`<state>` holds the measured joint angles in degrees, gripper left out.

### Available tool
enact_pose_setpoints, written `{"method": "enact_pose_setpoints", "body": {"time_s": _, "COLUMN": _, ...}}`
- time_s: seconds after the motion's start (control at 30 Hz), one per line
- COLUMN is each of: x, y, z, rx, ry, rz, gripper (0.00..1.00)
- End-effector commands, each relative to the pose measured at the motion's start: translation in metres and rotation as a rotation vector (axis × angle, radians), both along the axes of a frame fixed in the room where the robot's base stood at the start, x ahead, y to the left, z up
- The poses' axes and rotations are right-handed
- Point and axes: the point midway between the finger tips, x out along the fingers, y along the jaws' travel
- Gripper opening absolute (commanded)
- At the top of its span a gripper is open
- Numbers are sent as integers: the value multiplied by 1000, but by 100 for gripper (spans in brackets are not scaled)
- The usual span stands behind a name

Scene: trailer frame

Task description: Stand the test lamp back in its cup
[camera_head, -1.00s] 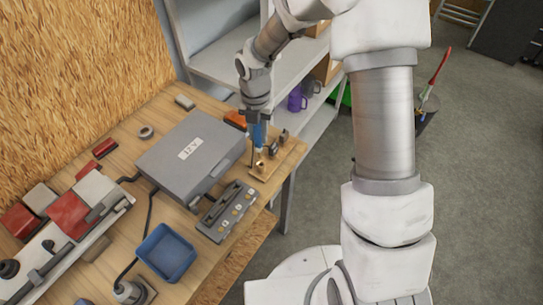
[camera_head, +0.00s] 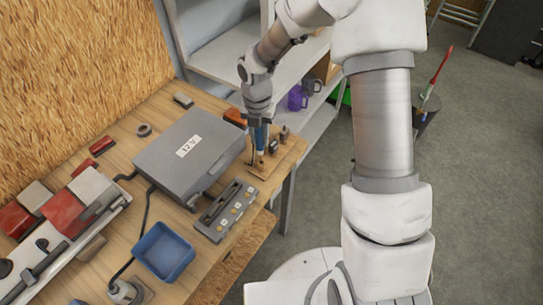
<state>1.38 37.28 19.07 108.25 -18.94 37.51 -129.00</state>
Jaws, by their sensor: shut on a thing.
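My gripper (camera_head: 256,124) points down at the far right end of the workbench. It is shut on the test lamp (camera_head: 260,139), a blue-handled tool held upright. The lower tip of the lamp is at the small wooden board (camera_head: 283,165), close to a small brass-coloured cup (camera_head: 258,166). The cup is partly hidden, and I cannot tell whether the tip is inside it or just behind it.
A grey case (camera_head: 188,152) lies just left of my gripper. A grey block with a slot and several brass dots (camera_head: 226,210) is in front. Small dark fittings (camera_head: 283,133) stand on the board to the right. A blue tray (camera_head: 163,252) lies nearer. Shelves stand behind.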

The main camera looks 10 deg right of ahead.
Motion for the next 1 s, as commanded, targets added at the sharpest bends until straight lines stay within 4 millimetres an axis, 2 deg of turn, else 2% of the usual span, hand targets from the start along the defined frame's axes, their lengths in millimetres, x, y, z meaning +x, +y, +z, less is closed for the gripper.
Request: {"method": "enact_pose_setpoints", "body": {"time_s": 1.0, "x": 0, "y": 0, "z": -9, "rx": 0, "ry": 0, "rz": 0, "gripper": 7}}
